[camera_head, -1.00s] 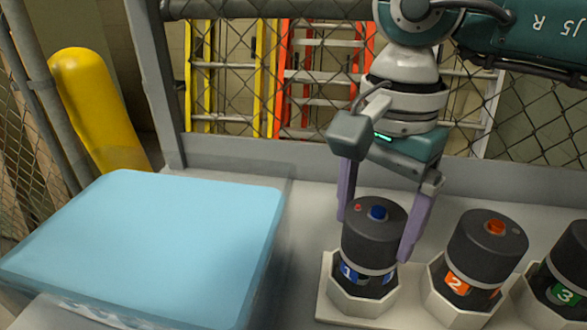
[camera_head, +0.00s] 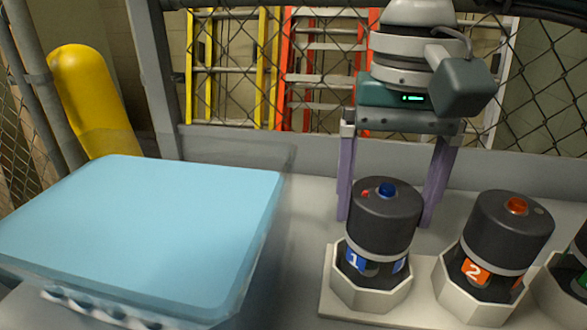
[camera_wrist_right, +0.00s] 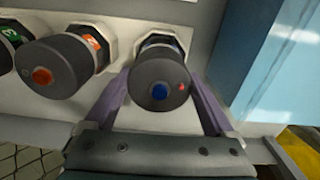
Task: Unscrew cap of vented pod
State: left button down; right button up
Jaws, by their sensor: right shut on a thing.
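Pod 1 (camera_head: 352,265) stands upright in a pale octagonal holder, with a blue "1" label and a dark cap (camera_head: 385,215). The cap has a blue button and a small red spot on top; it also shows in the right wrist view (camera_wrist_right: 158,72). My right gripper (camera_head: 387,205) comes from above and behind, its two purple fingers shut on the sides of this cap. Pod 2 (camera_head: 474,270), with an orange button and a small grey spot, stands to the right. I cannot tell whether the cap has turned. My left gripper is not in view.
Pod 3 (camera_head: 580,270), with green marks, is cut off at the right edge. A large light-blue lidded box (camera_head: 140,225) stands at the left. A wire fence with ladders behind it closes off the back. A yellow post (camera_head: 85,90) is at far left.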

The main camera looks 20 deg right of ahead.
aim_at(387, 188)
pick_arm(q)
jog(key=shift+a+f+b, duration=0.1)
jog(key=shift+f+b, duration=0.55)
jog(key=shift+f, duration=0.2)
pick_arm(e)
jog(key=shift+w+f+n, duration=0.1)
jog(key=shift+n, duration=0.9)
pick_arm(q)
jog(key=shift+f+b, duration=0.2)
jog(key=shift+b, duration=0.45)
pick_arm(e)
jog(key=shift+a+n, duration=0.1)
jog(key=shift+n, duration=0.9)
pick_arm(q)
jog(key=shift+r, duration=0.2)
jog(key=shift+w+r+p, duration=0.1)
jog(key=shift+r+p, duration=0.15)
jog(key=shift+p, duration=0.7)
pick_arm(e)
jog(key=shift+r, duration=1.25)
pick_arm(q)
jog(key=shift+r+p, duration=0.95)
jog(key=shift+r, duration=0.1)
pick_arm(e)
jog(key=shift+r, duration=1.6)
